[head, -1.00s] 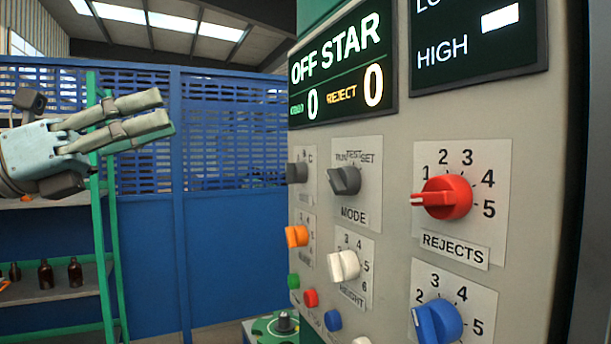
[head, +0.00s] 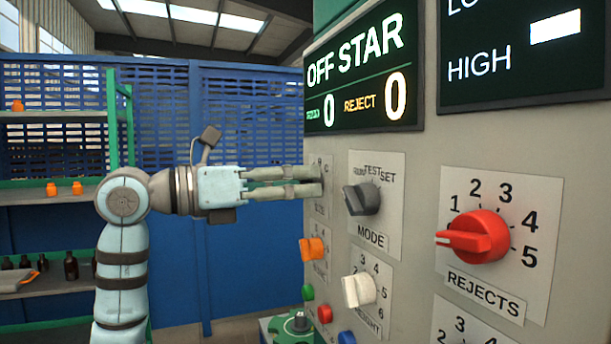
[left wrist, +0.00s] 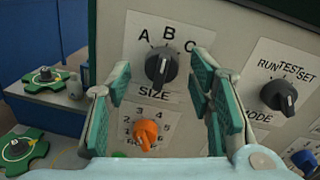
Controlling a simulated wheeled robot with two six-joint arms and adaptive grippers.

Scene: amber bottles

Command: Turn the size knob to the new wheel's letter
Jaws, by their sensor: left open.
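The black size knob (left wrist: 161,66) sits under the letters A, B and C on a white plate (left wrist: 135,60) in the left wrist view. I cannot tell for sure which letter it points to. My left gripper (left wrist: 160,78) is open, its green-padded fingers on either side of the knob in that view; I see no clear contact. In the head view my left gripper (head: 318,181) reaches to the panel's left edge and hides the size knob. Green star wheels (left wrist: 44,78) lie at the left in the wrist view; no letter is readable on them. My right gripper is not in view.
The orange knob (left wrist: 146,133) is just below the size knob, and the mode knob (left wrist: 279,95) is to its right. The white knob (head: 358,291) and red rejects knob (head: 473,237) stick out too. A shelf (head: 50,195) stands at far left.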

